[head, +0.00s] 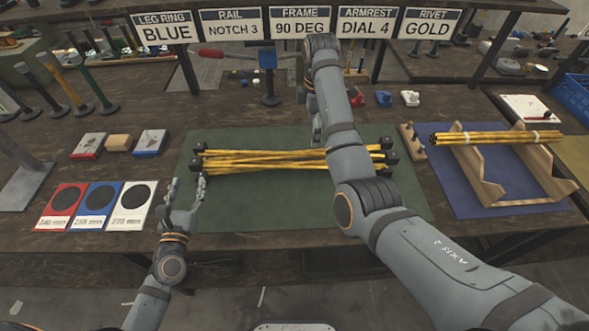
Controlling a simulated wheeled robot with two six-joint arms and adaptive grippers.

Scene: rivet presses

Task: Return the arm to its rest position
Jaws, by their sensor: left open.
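My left gripper (184,199) is open and empty at the left edge of the green mat (270,213), just in front of the left end of a bundle of yellow rods (265,160). It does not touch the bundle as far as I can see. The bundle lies across the mat between dark end blocks. My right arm comes in from the right, crosses the mat and reaches to the back of the bench. A small part of my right gripper (317,130) shows beside the forearm, behind the rods; its fingers are mostly hidden.
Red, blue and white cards (68,222) with dark discs lie at left. A wooden rack (485,190) holding yellow rods stands on a purple mat at right. Signs hang along the back shelf.

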